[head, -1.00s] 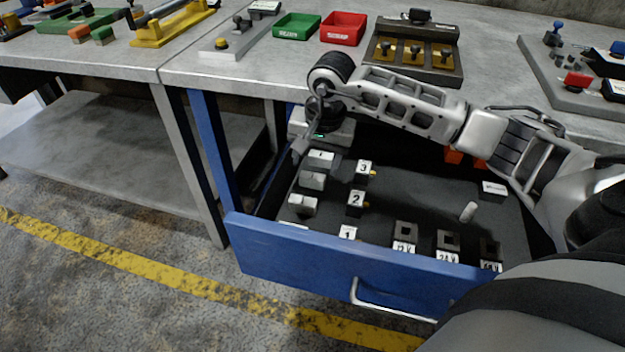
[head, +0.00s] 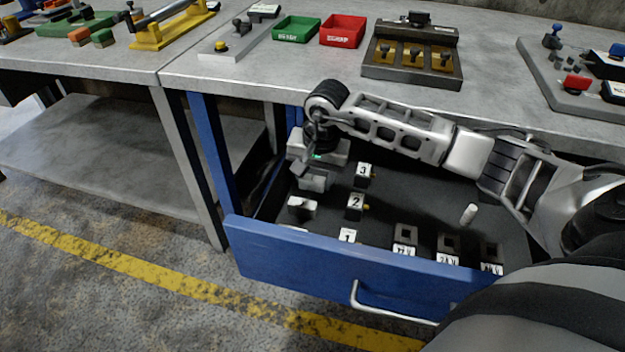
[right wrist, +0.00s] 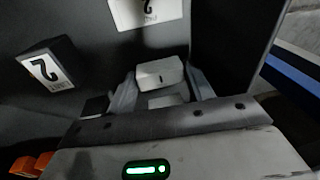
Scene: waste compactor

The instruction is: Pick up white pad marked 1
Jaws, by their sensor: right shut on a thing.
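My right gripper (head: 312,172) reaches down into the open blue drawer, at the rear of its left side. In the right wrist view its two fingers (right wrist: 163,92) are shut on a small white pad (right wrist: 160,74), one finger on each side. In the head view this pad (head: 314,184) shows just below the fingers. I cannot read a mark on it, nor tell whether it still touches the drawer floor. Another white pad (head: 302,206) lies in front of it. My left gripper is not in view.
The workbench top (head: 300,75) overhangs the drawer's rear, with red (head: 343,30) and green (head: 296,27) trays.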

